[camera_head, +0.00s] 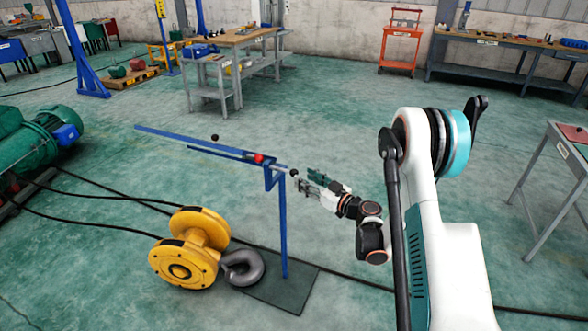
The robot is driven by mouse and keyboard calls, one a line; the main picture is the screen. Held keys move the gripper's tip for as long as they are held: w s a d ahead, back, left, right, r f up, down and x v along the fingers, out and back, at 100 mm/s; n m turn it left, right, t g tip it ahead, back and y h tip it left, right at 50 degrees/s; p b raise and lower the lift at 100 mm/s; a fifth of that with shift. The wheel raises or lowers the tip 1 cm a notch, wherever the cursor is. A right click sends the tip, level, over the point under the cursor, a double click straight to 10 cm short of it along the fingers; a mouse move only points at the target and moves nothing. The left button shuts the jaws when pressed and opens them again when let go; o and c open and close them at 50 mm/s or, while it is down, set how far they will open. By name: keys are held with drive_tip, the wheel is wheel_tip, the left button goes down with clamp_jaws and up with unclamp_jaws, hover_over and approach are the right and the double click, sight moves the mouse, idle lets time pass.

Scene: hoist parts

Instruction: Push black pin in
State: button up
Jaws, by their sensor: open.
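A blue stand holds a long blue bar (178,138) that slants across the middle of the view. A small black ball-shaped knob (294,173) shows at the bar's right end, just in front of my gripper. A second black knob (215,138) is farther left along the bar, and a red knob (259,158) lies between them. I cannot tell which black knob is the pin's head, and no pin shaft shows clearly. My gripper (305,181) is open and points left, close to the near black knob. Whether it touches the knob is too small to tell.
The stand's blue post (283,235) rises from a dark floor plate (284,290). A yellow pulley block (188,256) with a grey hook (243,268) lies left of the post. Black cables (110,226) cross the floor. A green motor (35,140) stands at left.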

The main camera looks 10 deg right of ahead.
sight(294, 172)
drive_tip(key=b+x, duration=0.1)
drive_tip(key=x, duration=0.5)
drive_tip(key=shift+w+a+f, duration=0.1)
drive_tip(key=shift+w+a, duration=0.1)
drive_tip(key=shift+w, duration=0.05)
